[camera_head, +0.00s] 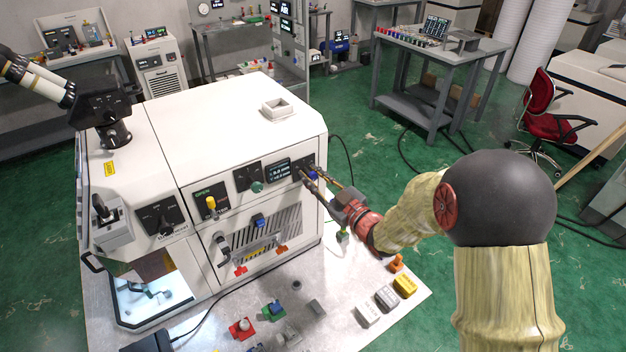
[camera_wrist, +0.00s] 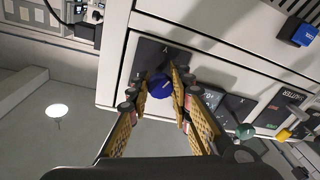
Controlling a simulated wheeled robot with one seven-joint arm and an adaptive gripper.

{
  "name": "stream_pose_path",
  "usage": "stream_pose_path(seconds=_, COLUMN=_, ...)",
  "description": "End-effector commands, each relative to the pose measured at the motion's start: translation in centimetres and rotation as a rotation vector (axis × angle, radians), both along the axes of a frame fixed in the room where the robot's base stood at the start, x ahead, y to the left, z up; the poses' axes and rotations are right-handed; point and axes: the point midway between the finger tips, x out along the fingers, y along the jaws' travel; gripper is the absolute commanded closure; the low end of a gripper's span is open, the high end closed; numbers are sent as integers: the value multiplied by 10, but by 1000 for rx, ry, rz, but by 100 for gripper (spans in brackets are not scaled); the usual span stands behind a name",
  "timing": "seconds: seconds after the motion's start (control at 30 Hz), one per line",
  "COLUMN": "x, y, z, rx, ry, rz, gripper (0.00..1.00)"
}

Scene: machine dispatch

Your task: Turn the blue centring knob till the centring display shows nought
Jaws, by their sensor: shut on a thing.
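The blue centring knob (camera_wrist: 160,86) sits on a dark panel of the white machine (camera_head: 225,120). In the wrist view my gripper (camera_wrist: 164,88) has one finger on each side of the knob and is shut on it. A pale line marks the knob's face. In the head view my gripper (camera_head: 312,174) reaches the right end of the machine's front, and its fingers partly hide the knob. Just left of it is a dark display (camera_head: 278,170) with small lit characters, too small to read surely. In the wrist view I cannot make out the display's reading.
A green knob (camera_head: 256,187) and a yellow-handled lever (camera_head: 211,204) stick out left of the display. The bench top (camera_head: 335,290) below holds several coloured blocks and knobs, including a yellow block (camera_head: 405,286). Green floor to the right is mostly open, with a red chair (camera_head: 545,115).

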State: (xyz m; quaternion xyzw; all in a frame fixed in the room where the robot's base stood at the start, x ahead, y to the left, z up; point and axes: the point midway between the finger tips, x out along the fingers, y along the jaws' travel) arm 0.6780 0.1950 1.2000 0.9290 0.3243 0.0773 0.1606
Motion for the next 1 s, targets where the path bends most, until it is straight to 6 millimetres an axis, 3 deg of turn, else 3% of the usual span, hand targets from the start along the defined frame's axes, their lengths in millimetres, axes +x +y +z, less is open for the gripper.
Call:
stream_pose_path(seconds=0.5, x=-2, y=1, z=-4, rx=281, ry=200, rz=2, gripper=100)
stream_pose_path(seconds=1.0, x=-2, y=1, z=-3, rx=338, ry=237, rz=1, gripper=100)
